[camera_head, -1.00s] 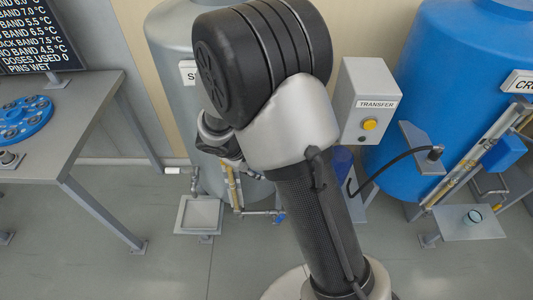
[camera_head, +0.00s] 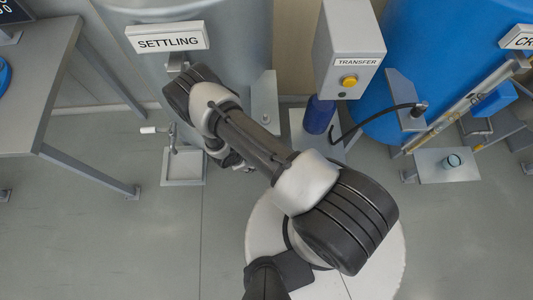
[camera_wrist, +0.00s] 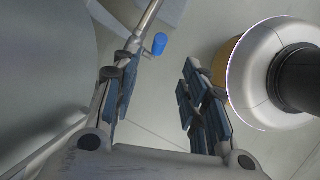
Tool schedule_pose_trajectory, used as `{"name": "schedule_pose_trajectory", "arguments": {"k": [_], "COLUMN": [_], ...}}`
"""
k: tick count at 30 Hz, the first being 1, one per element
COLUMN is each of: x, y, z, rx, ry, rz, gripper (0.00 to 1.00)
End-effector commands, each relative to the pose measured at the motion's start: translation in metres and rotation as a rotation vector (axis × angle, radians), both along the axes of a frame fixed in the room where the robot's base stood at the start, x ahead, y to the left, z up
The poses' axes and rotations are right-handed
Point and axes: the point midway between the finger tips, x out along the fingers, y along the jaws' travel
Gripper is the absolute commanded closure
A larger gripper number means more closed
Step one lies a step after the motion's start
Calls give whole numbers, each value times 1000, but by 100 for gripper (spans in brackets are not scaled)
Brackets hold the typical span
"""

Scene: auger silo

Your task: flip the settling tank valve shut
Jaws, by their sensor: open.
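The grey settling tank (camera_head: 225,60), with its SETTLING sign (camera_head: 165,38), stands at the top of the head view. A grey curved surface, apparently the tank, fills the left of the wrist view. A blue-tipped handle (camera_wrist: 160,44) shows in the wrist view beside a metal pipe (camera_wrist: 147,20), just beyond and between my fingertips. I cannot tell for certain that it is the valve lever. My gripper (camera_wrist: 158,78) is open with nothing between its fingers. In the head view my arm hides most of the gripper and the pipework below the tank.
A white-ended handle (camera_head: 149,130) sticks out left above a square floor tray (camera_head: 183,180). The grey table (camera_head: 55,95) is at left. The TRANSFER box (camera_head: 348,50) and blue tank (camera_head: 440,45) are at right. The floor in front is mostly clear.

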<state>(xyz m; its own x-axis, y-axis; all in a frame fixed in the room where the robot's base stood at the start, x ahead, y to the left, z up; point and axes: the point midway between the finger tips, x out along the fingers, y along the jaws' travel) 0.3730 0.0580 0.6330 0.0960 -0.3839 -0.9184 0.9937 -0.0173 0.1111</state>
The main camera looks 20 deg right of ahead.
Motion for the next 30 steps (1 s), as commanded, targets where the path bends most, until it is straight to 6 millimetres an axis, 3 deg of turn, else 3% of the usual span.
{"name": "schedule_pose_trajectory", "arguments": {"k": [18, 24, 30], "x": [12, 14, 15], "y": [-51, -60, -62], "z": [-122, -142, -146], "rx": [0, 0, -1], "ry": [0, 0, 0], "rz": [-5, -5, -2], "gripper": [60, 60, 60]}}
